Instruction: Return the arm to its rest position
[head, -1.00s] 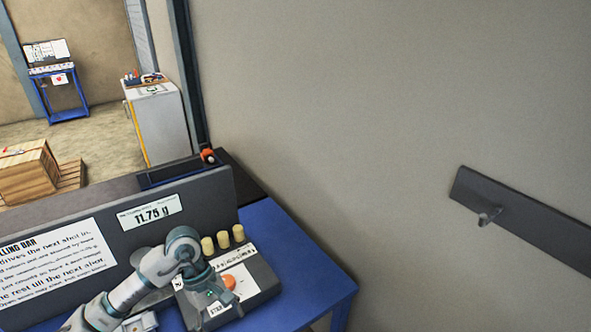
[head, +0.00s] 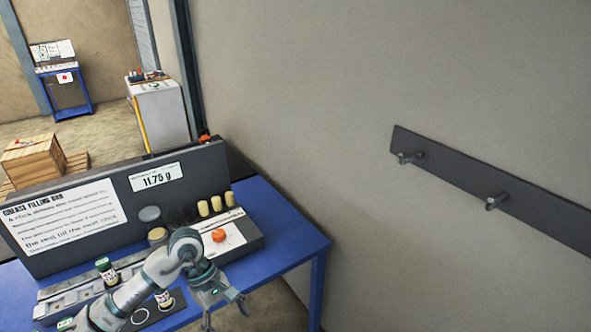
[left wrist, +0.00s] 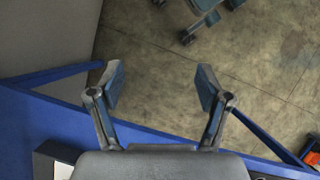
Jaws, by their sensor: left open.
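My left arm comes in from the lower left over the blue bench (head: 290,243). My left gripper (head: 226,313) points downward near the bench's front edge. Its jaws are apart with nothing between them. In the left wrist view the two fingers of the left gripper (left wrist: 160,85) are spread wide over bare floor, past the blue bench edge (left wrist: 150,134). The round orange button (head: 218,235) on its panel stands clear behind the gripper. My right gripper is not in view.
A grey upright panel (head: 95,255) carries an instruction sheet and a display reading 11.75 g. Small jars (head: 105,268), one by my forearm, and yellow cylinders (head: 216,204) stand on the bench. A wall rail (head: 450,168) with pegs is at right.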

